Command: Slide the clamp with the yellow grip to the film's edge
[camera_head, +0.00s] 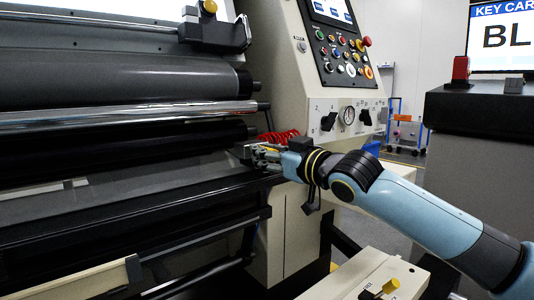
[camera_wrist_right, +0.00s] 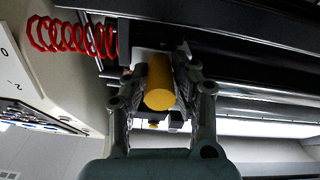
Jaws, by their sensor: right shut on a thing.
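The clamp's yellow grip (camera_wrist_right: 159,84) shows large in the right wrist view, between the two fingers of my right gripper (camera_wrist_right: 162,90). The gripper is shut on the grip. In the head view my right gripper (camera_head: 264,154) reaches in from the right to the right end of the dark rail. The dark clamp body (camera_head: 244,150) is just left of the fingertips there, and the fingers mostly hide the grip. A grey sheet that looks like the film (camera_head: 130,187) runs left of the clamp; its exact edge is hard to make out. My left gripper is not in view.
Rollers (camera_head: 130,112) lie above and behind the rail. A red coiled cable (camera_wrist_right: 70,36) hangs close to the gripper. The control panel (camera_head: 345,55) stands behind. Another yellow knob (camera_head: 209,6) sits on a dark block at the top, and one (camera_head: 391,285) at the bottom right.

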